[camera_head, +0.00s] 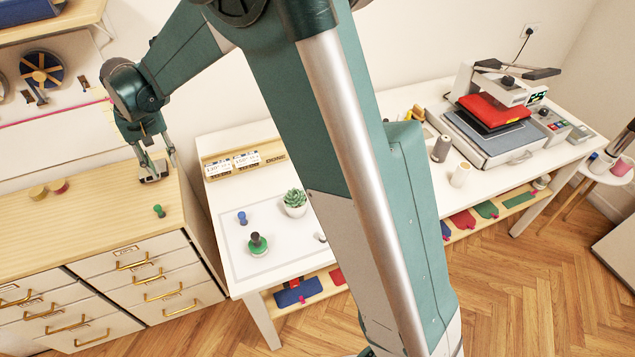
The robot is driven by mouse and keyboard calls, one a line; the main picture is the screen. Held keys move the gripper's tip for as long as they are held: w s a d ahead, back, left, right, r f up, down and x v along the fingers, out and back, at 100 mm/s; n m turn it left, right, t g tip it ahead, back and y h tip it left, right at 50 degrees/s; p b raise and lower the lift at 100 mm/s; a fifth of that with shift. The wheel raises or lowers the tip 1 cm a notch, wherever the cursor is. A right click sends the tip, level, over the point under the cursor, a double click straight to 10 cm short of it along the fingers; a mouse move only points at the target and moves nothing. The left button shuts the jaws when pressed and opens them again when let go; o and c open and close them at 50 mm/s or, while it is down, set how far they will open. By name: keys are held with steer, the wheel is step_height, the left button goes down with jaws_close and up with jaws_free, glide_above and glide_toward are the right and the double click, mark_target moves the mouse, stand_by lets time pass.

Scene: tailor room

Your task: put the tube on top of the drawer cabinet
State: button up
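The drawer cabinet (90,215) has a pale wooden top and white drawers with brass handles at the left. My gripper (156,172) points down low over the back right part of that top. Its two fingers look spread, with a dark grey piece between or at their tips. I cannot tell whether this piece is the tube or part of the gripper, nor whether it touches the top. A small green upright thing (159,211) stands near the cabinet's right front edge. I cannot identify the tube for certain.
Two round discs (48,189) lie on the cabinet top. The white table (225,208) to the right holds a succulent (295,203), a green-and-black knobbed piece (257,244), spools (441,148) and a heat press (490,128). My arm hides the table's middle.

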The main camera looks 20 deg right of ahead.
steer(key=s+d+r+t, duration=0.1)
steer(key=s+d+r, duration=0.6)
steer(key=d, duration=0.4)
steer(key=s+d+r+t, duration=0.2)
steer(key=s+d+r, duration=0.5)
steer(key=d, duration=0.4)
steer(key=s+d+f+t, duration=0.1)
steer(key=s+d, duration=0.7)
steer(key=s, duration=0.2)
steer(key=s+d+f+m+t, duration=0.1)
steer(key=s+d+t, duration=0.1)
steer(key=s+d, duration=0.6)
steer(key=s, duration=0.3)
steer(key=shift+s+f+m, duration=0.25)
steer(key=shift+f+m, duration=0.05)
steer(key=shift+f, duration=0.1)
